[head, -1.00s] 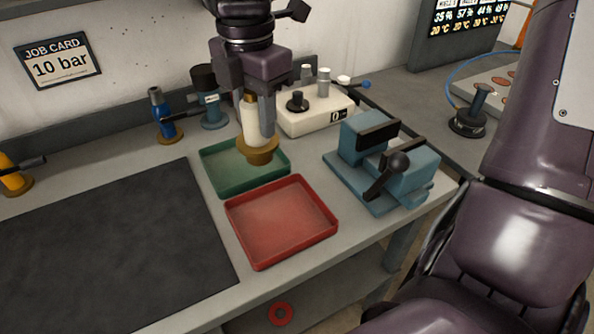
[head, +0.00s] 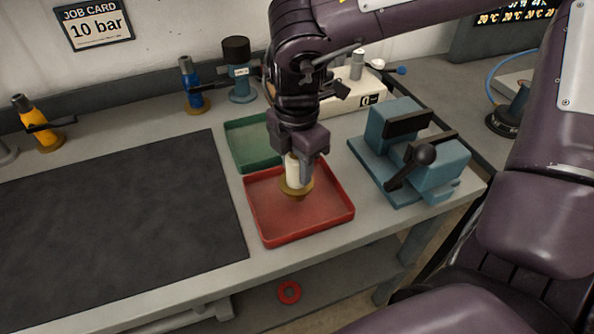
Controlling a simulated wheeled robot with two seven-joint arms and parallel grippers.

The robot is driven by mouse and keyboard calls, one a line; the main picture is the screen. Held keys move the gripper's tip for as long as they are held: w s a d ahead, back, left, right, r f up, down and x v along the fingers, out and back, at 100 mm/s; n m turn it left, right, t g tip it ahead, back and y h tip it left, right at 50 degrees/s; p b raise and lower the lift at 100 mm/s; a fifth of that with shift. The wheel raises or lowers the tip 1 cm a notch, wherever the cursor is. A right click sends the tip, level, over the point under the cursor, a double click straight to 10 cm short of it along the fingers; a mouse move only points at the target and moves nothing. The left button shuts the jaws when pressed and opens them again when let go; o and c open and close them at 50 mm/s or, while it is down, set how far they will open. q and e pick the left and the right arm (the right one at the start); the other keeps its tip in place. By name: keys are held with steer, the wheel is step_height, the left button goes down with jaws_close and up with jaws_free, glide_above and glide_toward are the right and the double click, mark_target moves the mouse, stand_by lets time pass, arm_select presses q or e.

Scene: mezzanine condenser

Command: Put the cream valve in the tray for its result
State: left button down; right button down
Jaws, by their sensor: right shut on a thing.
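The cream valve (head: 292,171) has a pale body and a brass-coloured round base. My right gripper (head: 299,160) is shut on it and holds it upright over the far part of the red tray (head: 298,238). I cannot tell whether its base touches the tray floor. The green tray (head: 243,150) stands just behind the red one and looks empty; its right part is hidden by my gripper. A job card (head: 95,24) on the wall reads 10 bar. My left gripper is not in view.
A blue vise (head: 414,160) stands right of the red tray. A white test box (head: 352,97), a blue valve (head: 192,85), a teal valve (head: 239,75) and a yellow valve (head: 38,125) stand along the back. A dark mat (head: 110,225) covers the left and is clear.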

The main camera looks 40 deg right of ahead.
step_height(320, 180, down, 3)
steer(key=shift+r, duration=0.2)
steer(key=shift+f, duration=0.15)
steer(key=c, duration=0.9)
jaws_free()
